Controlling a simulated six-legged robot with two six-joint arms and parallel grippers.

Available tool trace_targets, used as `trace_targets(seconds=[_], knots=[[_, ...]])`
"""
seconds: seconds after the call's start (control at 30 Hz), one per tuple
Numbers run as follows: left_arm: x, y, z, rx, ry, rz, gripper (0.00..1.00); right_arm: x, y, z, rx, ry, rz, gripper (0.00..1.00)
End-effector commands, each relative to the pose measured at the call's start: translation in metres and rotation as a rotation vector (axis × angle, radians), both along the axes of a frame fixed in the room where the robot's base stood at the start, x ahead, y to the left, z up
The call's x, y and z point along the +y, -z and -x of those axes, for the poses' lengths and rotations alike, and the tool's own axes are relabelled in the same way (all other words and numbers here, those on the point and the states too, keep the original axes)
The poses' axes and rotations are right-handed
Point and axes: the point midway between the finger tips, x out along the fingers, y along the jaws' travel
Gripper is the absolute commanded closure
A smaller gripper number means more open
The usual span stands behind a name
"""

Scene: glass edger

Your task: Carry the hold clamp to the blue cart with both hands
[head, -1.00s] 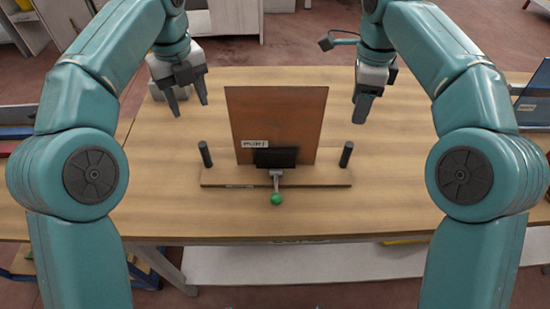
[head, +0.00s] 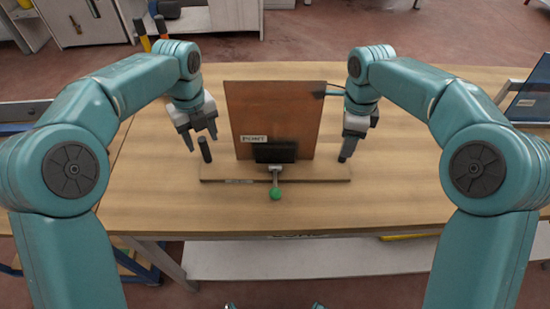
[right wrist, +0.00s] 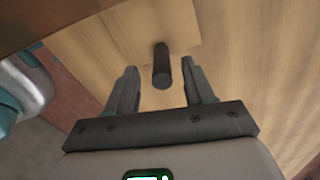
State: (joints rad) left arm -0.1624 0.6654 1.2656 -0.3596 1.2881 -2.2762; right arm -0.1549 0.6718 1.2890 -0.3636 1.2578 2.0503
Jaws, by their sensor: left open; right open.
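The hold clamp (head: 222,172) stands on the wooden table: a long flat base, an upright brown panel, a black jaw and a lever with a green knob (head: 275,194). A dark upright post (head: 205,151) rises at its left end. My left gripper (head: 203,137) is open just above that post. My right gripper (head: 347,148) is open at the right end and hides most of the other post there. In the right wrist view this post (right wrist: 161,66) shows between the spread fingers, apart from both.
The wooden table (head: 400,205) is clear around the clamp. A dark blue panel (head: 528,100) stands at the right. Blue framing (head: 150,262) shows below the table at lower left. Grey cabinets (head: 85,22) stand behind on the reddish floor.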

Motion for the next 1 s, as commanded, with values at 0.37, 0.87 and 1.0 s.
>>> trace_targets(seconds=[0.37,0.87,1.0], knots=[[0.0,0.038,0.0,0.001,0.0,-0.001,0.47,0.0,0.038,0.0,-0.001,-0.001,0.0,0.47],[0.0,0.039,0.0,-0.001,0.0,-0.001,1.0,0.0,0.038,0.0,-0.001,-0.001,0.0,1.0],[0.0,0.038,0.0,-0.001,0.0,-0.001,1.0,0.0,0.038,0.0,-0.001,-0.001,0.0,1.0]])
